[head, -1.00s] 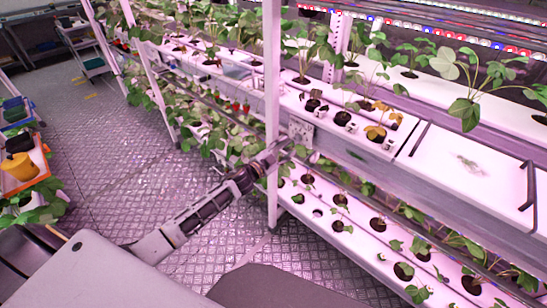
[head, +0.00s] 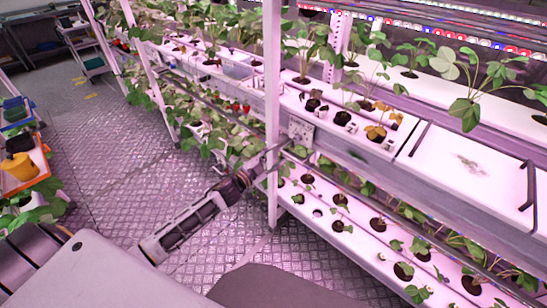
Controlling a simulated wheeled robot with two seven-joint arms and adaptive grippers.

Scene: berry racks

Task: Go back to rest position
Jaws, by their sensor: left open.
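My left gripper (head: 280,152) reaches in from the lower left and ends beside a white upright post (head: 272,90) of the plant rack. Its fingers are small in this view; they look apart, with nothing seen between them. The gripper is in front of the rack's side rail, near a pale square plate (head: 300,130). I cannot tell whether it touches the post or the rail. My right gripper is not in view.
The rack's upper shelf (head: 420,170) and lower shelf (head: 330,235) hold strawberry plants in dark pots. Red berries (head: 240,106) hang farther back. A cart with an orange tray (head: 42,160) stands at the left. The metal floor (head: 110,150) between is clear.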

